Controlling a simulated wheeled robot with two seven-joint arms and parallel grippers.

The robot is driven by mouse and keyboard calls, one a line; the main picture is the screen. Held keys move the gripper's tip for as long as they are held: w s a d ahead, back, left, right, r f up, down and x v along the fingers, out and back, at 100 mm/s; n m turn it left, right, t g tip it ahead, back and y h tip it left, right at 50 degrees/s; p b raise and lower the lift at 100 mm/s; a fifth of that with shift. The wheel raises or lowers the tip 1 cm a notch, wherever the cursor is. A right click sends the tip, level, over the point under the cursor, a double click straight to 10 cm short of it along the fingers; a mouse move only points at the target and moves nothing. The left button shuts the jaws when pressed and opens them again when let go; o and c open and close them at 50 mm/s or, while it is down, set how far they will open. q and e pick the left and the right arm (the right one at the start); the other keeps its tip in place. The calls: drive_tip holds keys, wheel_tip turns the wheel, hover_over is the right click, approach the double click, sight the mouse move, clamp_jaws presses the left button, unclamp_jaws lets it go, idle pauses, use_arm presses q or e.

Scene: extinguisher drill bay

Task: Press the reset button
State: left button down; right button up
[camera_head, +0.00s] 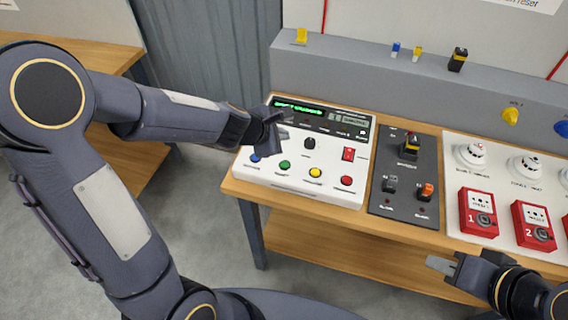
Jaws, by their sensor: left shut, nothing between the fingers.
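A white control panel (300,187) with a lit green display (298,108) stands on the wooden bench. Along its front are a blue button (254,158), a green button (284,165), a yellow button (315,173) and a red button (346,181). Their labels are too small to read, so I cannot tell which is reset. My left gripper (276,130) is shut and empty over the panel's left part, hiding some of it. I cannot tell whether it touches the panel. My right gripper (442,264) is at the bench's front edge, away from the panel.
Further right, red call boxes (478,212) sit on a white board. A grey ledge (370,70) runs behind.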

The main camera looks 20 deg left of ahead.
sight(282, 166)
use_arm(q)
drive_tip(key=shift+f, duration=0.15)
wheel_tip(282, 166, down, 8)
drive_tip(key=b, duration=0.8)
drive_tip(key=shift+f+b, duration=0.25)
drive_tip(key=shift+b, duration=0.15)
idle(1.3)
drive_tip(key=shift+f+b, duration=0.4)
drive_tip(key=shift+f+b, duration=0.4)
drive_tip(key=shift+f, duration=0.05)
idle(0.5)
drive_tip(key=shift+r+p, duration=0.85)
drive_tip(key=shift+r, duration=0.1)
